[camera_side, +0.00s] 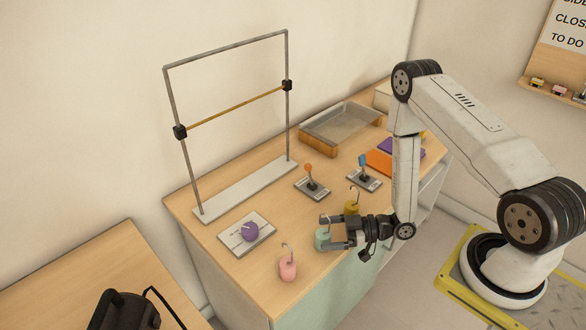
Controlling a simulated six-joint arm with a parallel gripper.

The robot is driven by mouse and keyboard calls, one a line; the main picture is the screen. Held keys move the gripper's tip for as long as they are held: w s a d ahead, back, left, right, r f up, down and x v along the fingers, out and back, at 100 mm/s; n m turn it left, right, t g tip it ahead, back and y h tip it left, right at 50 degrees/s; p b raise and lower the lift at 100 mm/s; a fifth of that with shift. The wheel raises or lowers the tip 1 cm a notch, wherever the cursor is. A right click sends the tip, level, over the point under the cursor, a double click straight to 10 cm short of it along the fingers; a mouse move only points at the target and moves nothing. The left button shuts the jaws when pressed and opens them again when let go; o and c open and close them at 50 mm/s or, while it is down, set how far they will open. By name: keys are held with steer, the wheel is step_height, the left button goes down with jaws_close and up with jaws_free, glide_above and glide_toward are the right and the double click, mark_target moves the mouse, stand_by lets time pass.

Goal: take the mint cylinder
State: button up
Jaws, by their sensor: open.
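The mint cylinder (321,239) stands upright on the wooden shelf top near its front edge, with a small hook on top. My gripper (332,231) is open, low and level, reaching in from the right. Its fingers are at the mint cylinder, one toward the back and one toward the front. Part of the cylinder's right side is hidden by the gripper. I cannot tell whether the fingers touch it.
A pink cylinder (288,267) with a hook stands to the front left, and a mustard cylinder (352,207) stands just behind my gripper. A purple ball (250,231) sits on a plate at left. Levers, a metal frame (242,190) and a tray (342,121) stand farther back.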

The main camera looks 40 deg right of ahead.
steer(key=shift+x, duration=0.8)
jaws_close()
steer(key=shift+r, duration=0.2)
steer(key=shift+r, duration=4.85)
